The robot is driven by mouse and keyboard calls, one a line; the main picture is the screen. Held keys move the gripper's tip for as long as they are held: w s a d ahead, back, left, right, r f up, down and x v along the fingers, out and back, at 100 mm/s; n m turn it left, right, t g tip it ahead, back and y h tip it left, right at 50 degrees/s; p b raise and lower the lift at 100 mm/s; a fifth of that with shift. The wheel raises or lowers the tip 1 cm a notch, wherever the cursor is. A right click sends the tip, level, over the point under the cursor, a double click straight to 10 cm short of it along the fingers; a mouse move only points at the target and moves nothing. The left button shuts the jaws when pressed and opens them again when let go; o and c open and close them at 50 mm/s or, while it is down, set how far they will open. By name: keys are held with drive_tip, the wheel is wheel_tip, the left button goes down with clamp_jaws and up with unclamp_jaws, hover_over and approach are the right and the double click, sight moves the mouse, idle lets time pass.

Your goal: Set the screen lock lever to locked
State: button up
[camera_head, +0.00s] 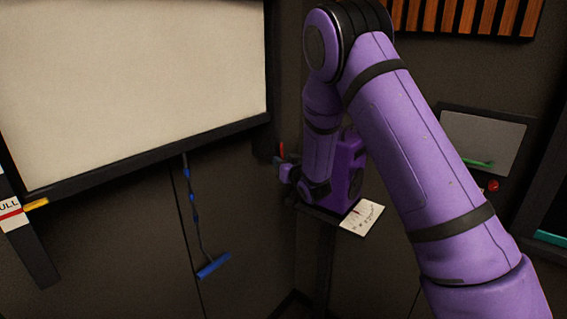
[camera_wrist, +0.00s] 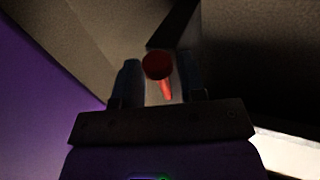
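A lever with a round red knob (camera_wrist: 158,65) and a red stem shows in the wrist view. It also shows as a small upright red piece (camera_head: 281,149) in the head view, by the dark corner. My gripper (camera_wrist: 160,84) has its two bluish fingers apart, one on each side of the lever, with gaps between them and the red knob. In the head view my gripper (camera_head: 279,161) is small, at the lever's lower end. No label on the lever can be read.
A large pale screen (camera_head: 130,90) hangs at the left, with a blue-handled pull rod (camera_head: 213,265) below. A yellow piece (camera_head: 37,204) sits by a partly cut-off label. A paper sheet (camera_head: 364,218) and a whiteboard (camera_head: 480,140) are to the right.

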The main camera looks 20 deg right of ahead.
drive_tip(key=shift+c, duration=0.3)
clamp_jaws()
drive_tip(key=shift+a, duration=0.1)
drive_tip(key=shift+s+a+r+m+g+y, duration=0.55)
drive_tip(key=shift+r+m+g, duration=0.5)
drive_tip(key=shift+m, duration=0.95)
drive_tip(key=shift+s+a+r+m+g+y, duration=0.35)
drive_tip(key=shift+a+r+m+g+y, duration=0.45)
drive_tip(key=shift+m, duration=1.2)
drive_tip(key=shift+s+a+r+m+g+y, duration=0.4)
drive_tip(key=shift+r+m+g, duration=0.8)
drive_tip(key=shift+m, duration=0.8)
drive_tip(key=shift+a, duration=0.1)
